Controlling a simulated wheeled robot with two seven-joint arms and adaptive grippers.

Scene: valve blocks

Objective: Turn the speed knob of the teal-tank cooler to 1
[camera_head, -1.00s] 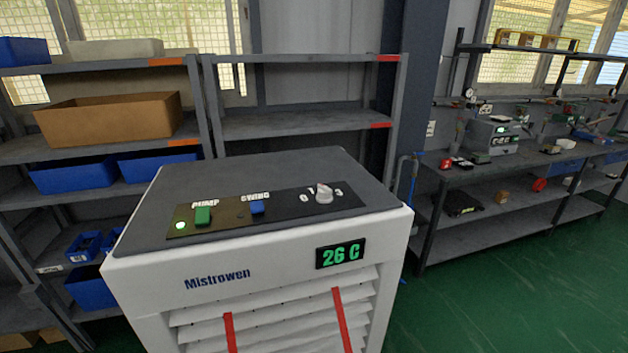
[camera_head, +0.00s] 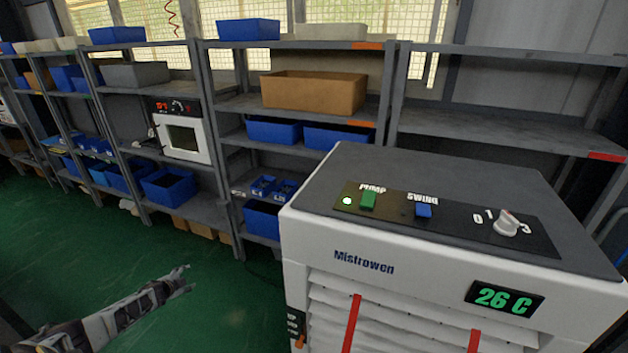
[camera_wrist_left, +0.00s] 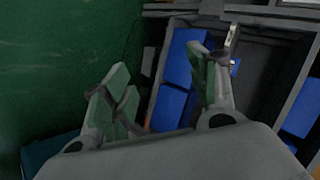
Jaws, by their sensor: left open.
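A white cooler (camera_head: 420,300) labelled Mistrowen stands at the right of the head view, with a grey top. Its speed knob (camera_head: 507,224) is pale, on the dark strip at the right of the top panel. The marks 0, 1 and 3 show around it; the knob covers the mark between 1 and 3, and its exact setting is hard to read. No teal tank can be made out on the cooler. My left gripper (camera_head: 186,279) is open and empty, low over the floor left of the cooler; its spread fingers show in the left wrist view (camera_wrist_left: 163,80). My right gripper is out of view.
The panel also holds a green pump switch (camera_head: 368,201), a blue swing switch (camera_head: 424,211) and a lit green lamp. The display (camera_head: 504,298) reads 26 C. Shelves (camera_head: 225,210) with blue bins (camera_head: 168,187) line the back. Green floor (camera_head: 70,250) is open at left.

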